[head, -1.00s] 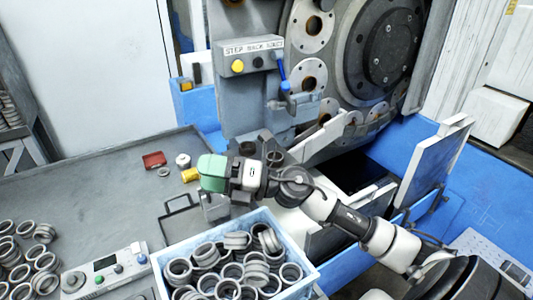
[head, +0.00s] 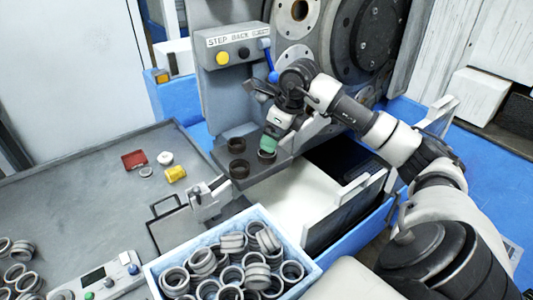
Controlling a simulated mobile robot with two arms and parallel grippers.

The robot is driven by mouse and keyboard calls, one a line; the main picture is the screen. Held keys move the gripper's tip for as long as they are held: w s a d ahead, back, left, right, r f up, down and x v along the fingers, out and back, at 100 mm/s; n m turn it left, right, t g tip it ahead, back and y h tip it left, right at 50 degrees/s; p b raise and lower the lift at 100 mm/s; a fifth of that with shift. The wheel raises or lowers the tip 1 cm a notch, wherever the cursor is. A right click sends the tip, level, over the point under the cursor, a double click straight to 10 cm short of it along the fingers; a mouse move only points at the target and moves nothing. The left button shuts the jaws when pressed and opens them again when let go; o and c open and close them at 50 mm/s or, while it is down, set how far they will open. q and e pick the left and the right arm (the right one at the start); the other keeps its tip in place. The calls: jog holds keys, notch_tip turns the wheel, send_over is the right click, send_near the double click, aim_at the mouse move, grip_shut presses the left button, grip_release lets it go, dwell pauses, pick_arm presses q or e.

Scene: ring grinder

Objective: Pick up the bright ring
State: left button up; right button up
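My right arm comes in from the right, and its gripper (head: 269,144), with a green part at its end, points down at the machine's grey ledge. It is over or just behind a dark ring (head: 267,157); I cannot tell whether they touch, and the fingers are not clear. Two more dark rings (head: 237,145) (head: 239,169) sit on the ledge to the left. Several brighter grey rings (head: 233,243) lie in the blue crate (head: 307,259). Which ring is the bright one is unclear.
The grey table (head: 85,190) holds a control box (head: 97,281), loose rings (head: 22,250) and small red (head: 134,160) and yellow (head: 175,174) items. The grinder's button panel (head: 234,50) and blue lever (head: 270,66) stand close behind my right arm.

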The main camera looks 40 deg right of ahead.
jog(key=x, duration=0.2)
jog(key=p+x, duration=0.2)
jog(key=x, duration=0.1)
jog(key=shift+w+a+f, duration=0.2)
jog(key=shift+a+f, duration=0.1)
jog(key=shift+f, duration=0.2)
jog(key=c, duration=1.1)
jog(key=shift+r, duration=0.1)
